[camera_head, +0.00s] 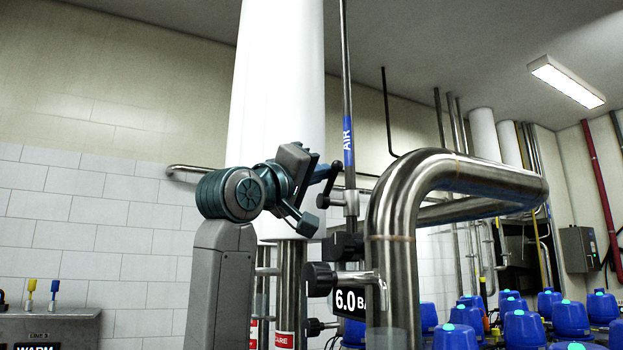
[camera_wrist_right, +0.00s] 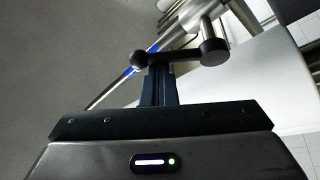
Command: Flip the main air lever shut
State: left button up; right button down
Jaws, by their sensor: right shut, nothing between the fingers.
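The main air lever (camera_head: 330,184) is a short black bar on the side of the AIR pipe (camera_head: 347,100), a thin steel pipe with a blue label. Its ball end is up near the label and its hub is lower, so it stands nearly along the pipe, slightly tilted. My right gripper (camera_head: 319,173) is shut and empty, just left of the lever's ball end. In the right wrist view the lever (camera_wrist_right: 175,55) crosses right at the tips of the shut fingers (camera_wrist_right: 158,78); whether they touch I cannot tell. My left gripper is out of view.
A thick bent steel pipe (camera_head: 398,210) stands close on the right. A wide white column (camera_head: 275,90) is behind my right arm. A 6.0 BAR display (camera_head: 350,302) sits below the lever. Several blue-capped units (camera_head: 525,328) fill the lower right.

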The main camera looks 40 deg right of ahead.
aim_at(325, 193)
jog(key=shift+s+a+f+m+g+h+b, duration=0.1)
jog(key=shift+s+f+m+g+h+b, duration=0.3)
jog(key=shift+s+f+m+g+b, duration=0.55)
jog(key=shift+a+f+t+b, duration=0.1)
jog(key=shift+f+t+b, duration=0.25)
jog(key=shift+f+b, duration=0.3)
jog(key=shift+f, duration=0.35)
